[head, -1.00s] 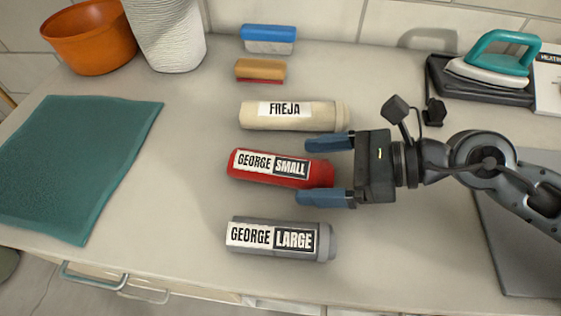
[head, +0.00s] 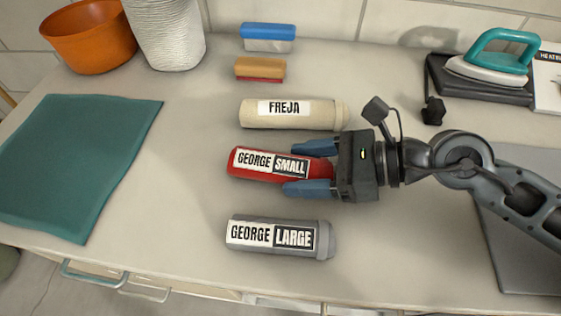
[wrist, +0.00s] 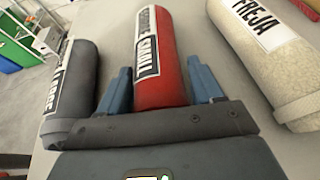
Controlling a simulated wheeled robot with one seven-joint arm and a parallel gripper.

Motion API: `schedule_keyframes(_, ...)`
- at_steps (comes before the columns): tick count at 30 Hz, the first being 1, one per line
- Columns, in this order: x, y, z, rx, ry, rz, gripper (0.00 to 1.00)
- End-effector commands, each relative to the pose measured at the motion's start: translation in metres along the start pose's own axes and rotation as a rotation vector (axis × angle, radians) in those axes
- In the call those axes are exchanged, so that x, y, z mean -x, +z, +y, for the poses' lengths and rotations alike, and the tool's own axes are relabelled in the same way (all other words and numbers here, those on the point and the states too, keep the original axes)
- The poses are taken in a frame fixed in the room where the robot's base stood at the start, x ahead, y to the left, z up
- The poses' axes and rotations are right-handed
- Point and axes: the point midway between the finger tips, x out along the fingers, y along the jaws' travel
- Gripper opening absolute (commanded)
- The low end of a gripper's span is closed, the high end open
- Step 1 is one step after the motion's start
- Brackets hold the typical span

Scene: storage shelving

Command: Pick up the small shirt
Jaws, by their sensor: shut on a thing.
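The small shirt (head: 262,163) is a red roll with a label reading GEORGE SMALL, lying on the counter in the middle of the head view. My gripper (head: 291,168) reaches in from the right and is shut on its right end, with one blue finger on each side. In the wrist view the red roll (wrist: 160,55) lies between the two fingers (wrist: 159,70). The base of the gripper hides the roll's near end there.
A grey GEORGE LARGE roll (head: 278,238) lies in front, and a cream FREJA roll (head: 292,114) behind. Two brushes (head: 262,70) lie farther back. An iron (head: 493,58) stands at back right. A teal mat (head: 80,160) lies left, with bare counter between.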

Motion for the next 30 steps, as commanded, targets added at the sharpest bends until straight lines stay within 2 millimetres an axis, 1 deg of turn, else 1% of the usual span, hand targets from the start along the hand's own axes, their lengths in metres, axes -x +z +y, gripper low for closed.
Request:
schedule_keyframes(1, 0.0, 0.0, 0.0, 0.0, 0.0, 0.0, 0.34)
schedule_keyframes(2, 0.0, 0.0, 0.0, 0.0, 0.0, 0.0, 0.31)
schedule_keyframes(3, 0.0, 0.0, 0.0, 0.0, 0.0, -0.001, 0.3)
schedule_keyframes(11, 0.001, 0.002, 0.0, 0.001, 0.0, -0.001, 0.3)
schedule_keyframes(14, 0.003, 0.008, 0.0, 0.002, 0.001, -0.001, 0.3)
schedule_keyframes(17, 0.007, 0.017, 0.0, 0.002, 0.0, -0.001, 0.3)
schedule_keyframes(20, 0.013, 0.032, 0.0, 0.005, 0.001, 0.0, 0.3)
schedule_keyframes(23, 0.022, 0.054, 0.0, 0.006, 0.001, 0.0, 0.3)
schedule_keyframes(30, 0.046, 0.112, 0.0, 0.006, 0.001, 0.001, 0.3)
